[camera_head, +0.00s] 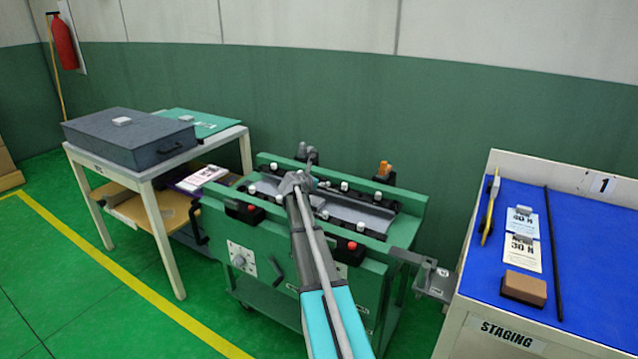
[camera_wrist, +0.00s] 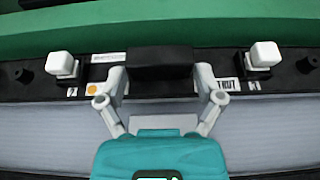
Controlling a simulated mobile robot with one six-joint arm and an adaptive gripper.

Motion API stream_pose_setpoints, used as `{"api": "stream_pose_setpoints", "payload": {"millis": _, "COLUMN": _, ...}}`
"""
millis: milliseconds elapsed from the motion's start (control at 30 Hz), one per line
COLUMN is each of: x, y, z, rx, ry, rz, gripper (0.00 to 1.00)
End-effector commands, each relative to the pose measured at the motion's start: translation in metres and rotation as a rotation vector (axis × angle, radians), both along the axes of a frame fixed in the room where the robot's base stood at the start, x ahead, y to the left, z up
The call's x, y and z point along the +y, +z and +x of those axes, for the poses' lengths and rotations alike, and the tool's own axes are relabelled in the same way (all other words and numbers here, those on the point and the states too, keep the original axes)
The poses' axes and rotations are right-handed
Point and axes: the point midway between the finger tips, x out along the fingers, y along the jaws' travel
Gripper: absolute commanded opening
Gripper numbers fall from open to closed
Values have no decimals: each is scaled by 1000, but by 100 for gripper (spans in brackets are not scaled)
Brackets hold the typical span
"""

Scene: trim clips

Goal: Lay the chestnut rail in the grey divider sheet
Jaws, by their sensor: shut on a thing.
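My gripper (camera_head: 298,181) reaches over the green fixture. In the wrist view its two fingers (camera_wrist: 160,82) are shut on a black block (camera_wrist: 160,62) at a black strip along the fixture's edge; I cannot tell whether the block is fixed to the strip. A pale grey sheet (camera_head: 355,214) lies in the fixture, partly hidden by my arm, and also shows in the wrist view (camera_wrist: 265,125). No clearly chestnut rail shows. A long thin dark rod (camera_head: 553,255) lies on the blue top at the right; its exact colour is hard to tell.
White-capped clips (camera_wrist: 62,65) line the black strip on both sides of my fingers. The green fixture (camera_head: 405,232) has raised edges. The staging table (camera_head: 600,250) holds cards and a brown block (camera_head: 524,288). A dark case (camera_head: 130,140) sits on the left table.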

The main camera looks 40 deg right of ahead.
Motion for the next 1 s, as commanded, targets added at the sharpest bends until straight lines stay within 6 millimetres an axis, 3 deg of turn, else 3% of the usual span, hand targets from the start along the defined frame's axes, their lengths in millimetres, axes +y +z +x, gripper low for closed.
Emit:
{"api": "stream_pose_setpoints", "payload": {"millis": 33, "x": 0, "y": -9, "z": 0, "rx": 0, "ry": 0, "rz": -1, "gripper": 24}}
{"api": "stream_pose_setpoints", "payload": {"millis": 300, "x": 0, "y": -24, "z": 0, "rx": 0, "ry": 1, "rz": -1, "gripper": 24}}
{"api": "stream_pose_setpoints", "payload": {"millis": 800, "x": 1, "y": -28, "z": 1, "rx": 0, "ry": 1, "rz": -1, "gripper": 24}}
{"api": "stream_pose_setpoints", "payload": {"millis": 833, "x": 1, "y": -28, "z": 1, "rx": 0, "ry": 1, "rz": -1, "gripper": 87}}
{"api": "stream_pose_setpoints", "payload": {"millis": 900, "x": 1, "y": -28, "z": 1, "rx": 0, "ry": 1, "rz": -1, "gripper": 100}}
{"api": "stream_pose_setpoints", "payload": {"millis": 1000, "x": 1, "y": -28, "z": 1, "rx": 1, "ry": 1, "rz": 0, "gripper": 100}}
